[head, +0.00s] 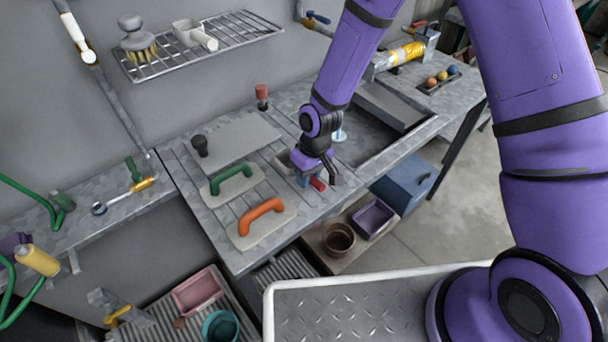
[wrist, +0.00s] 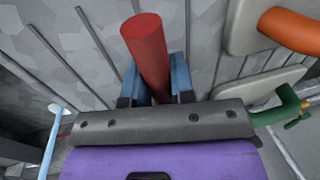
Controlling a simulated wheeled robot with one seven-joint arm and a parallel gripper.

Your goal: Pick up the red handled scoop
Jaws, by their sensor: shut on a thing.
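The red handle (head: 317,184) of the scoop shows at my gripper near the front edge of the grey bench. In the wrist view the red handle (wrist: 148,50) stands between the two blue fingers of my gripper (wrist: 156,78). The fingers are shut on the handle, one on each side. In the head view my gripper (head: 309,180) points down at the bench, right of the two floats.
A float with an orange handle (head: 262,216) and one with a green handle (head: 231,180) lie left of my gripper. A black-knobbed tool (head: 200,146) and a red-knobbed tool (head: 262,97) stand farther back. A sunken basin (head: 375,125) lies to the right.

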